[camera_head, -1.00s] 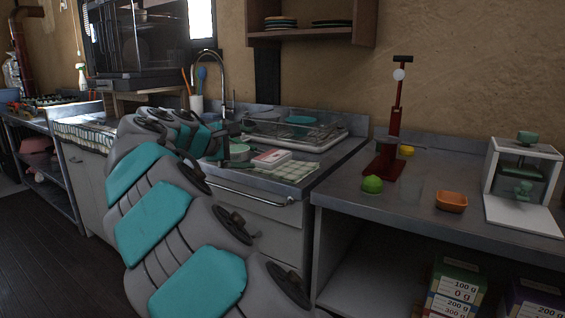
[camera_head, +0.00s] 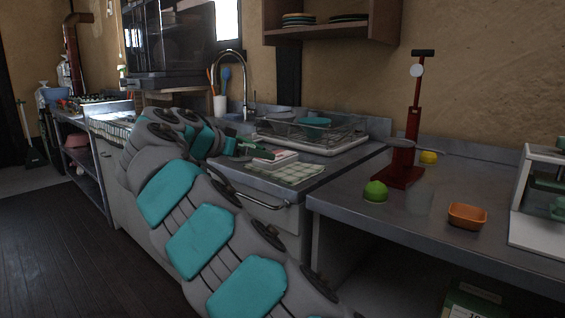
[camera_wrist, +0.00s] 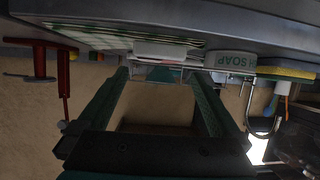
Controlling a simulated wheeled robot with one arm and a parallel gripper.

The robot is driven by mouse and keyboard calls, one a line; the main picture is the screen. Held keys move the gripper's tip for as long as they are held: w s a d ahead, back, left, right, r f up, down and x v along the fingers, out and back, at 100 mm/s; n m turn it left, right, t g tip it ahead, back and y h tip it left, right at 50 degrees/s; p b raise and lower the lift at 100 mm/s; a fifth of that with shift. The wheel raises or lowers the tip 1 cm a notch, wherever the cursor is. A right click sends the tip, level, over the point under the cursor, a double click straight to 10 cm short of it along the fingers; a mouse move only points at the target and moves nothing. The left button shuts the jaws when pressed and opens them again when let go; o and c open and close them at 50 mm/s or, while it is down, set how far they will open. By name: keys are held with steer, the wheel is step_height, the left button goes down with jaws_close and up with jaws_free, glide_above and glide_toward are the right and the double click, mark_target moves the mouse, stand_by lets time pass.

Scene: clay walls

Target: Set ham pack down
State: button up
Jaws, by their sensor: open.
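The ham pack (camera_head: 277,160) looks like a flat white pack with some red. It lies on the counter by the sink, at the left edge of a checked cloth (camera_head: 292,173). My gripper (camera_head: 252,151) is just left of the pack in the head view, with its dark green fingers low over the counter. In the wrist view, which is upside down, the fingers (camera_wrist: 158,75) are spread and nothing is clasped between them. A pale pack edge (camera_wrist: 165,49) shows beyond the fingertips. Whether a finger touches the pack I cannot tell.
A dish rack (camera_head: 340,140) stands behind the cloth, and a tap (camera_head: 244,85) is at the sink. A soap block (camera_wrist: 232,60) is close to the fingers.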

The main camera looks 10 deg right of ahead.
steer(key=shift+p+x, duration=0.3)
steer(key=shift+x, duration=3.7)
steer(key=shift+s, duration=0.1)
steer(key=c, duration=1.2)
steer(key=shift+c, duration=0.2)
steer(key=shift+r, duration=0.1)
